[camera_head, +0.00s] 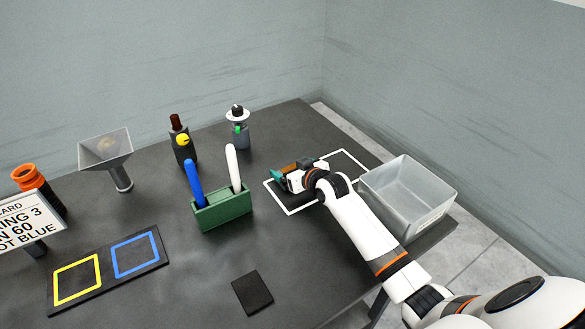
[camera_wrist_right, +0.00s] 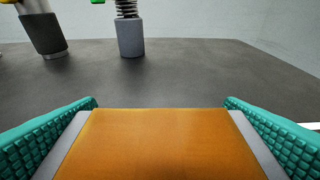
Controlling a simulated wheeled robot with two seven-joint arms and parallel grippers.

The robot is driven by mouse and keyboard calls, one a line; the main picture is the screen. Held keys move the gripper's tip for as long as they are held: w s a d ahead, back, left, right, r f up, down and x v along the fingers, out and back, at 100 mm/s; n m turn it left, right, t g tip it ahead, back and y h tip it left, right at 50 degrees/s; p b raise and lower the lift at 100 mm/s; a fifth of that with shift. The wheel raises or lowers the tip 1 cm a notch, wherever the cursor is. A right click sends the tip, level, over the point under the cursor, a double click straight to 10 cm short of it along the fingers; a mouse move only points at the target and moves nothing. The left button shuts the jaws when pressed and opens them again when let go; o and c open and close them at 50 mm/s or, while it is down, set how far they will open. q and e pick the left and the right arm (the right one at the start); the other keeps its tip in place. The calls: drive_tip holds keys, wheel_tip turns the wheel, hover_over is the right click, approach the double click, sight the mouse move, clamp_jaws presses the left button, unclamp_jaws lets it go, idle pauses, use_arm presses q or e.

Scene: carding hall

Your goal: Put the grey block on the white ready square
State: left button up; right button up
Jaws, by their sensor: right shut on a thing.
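My right gripper (camera_head: 285,176) is shut on an orange-brown block (camera_wrist_right: 160,145), which also shows in the head view (camera_head: 290,167). Pale grey strips run along the block's sides between the teal finger pads (camera_wrist_right: 40,140); I cannot tell whether they belong to it. The white ready square (camera_head: 291,211) is a white outline on the dark table. The gripper and block are over its left part, and my arm hides some of it. I cannot tell whether the block touches the table. My left gripper is not in view.
A clear bin (camera_head: 405,195) stands right of the square. A green holder (camera_head: 222,208) with blue and white sticks stands to the left.

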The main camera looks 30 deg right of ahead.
drive_tip(key=o, duration=1)
drive_tip(key=shift+o, duration=0.2)
drive_tip(key=shift+s+r, duration=0.1)
drive_tip(key=v, duration=1.1)
drive_tip(key=shift+s+r, duration=0.2)
drive_tip(key=shift+s, duration=0.15)
drive_tip(key=shift+r, duration=0.1)
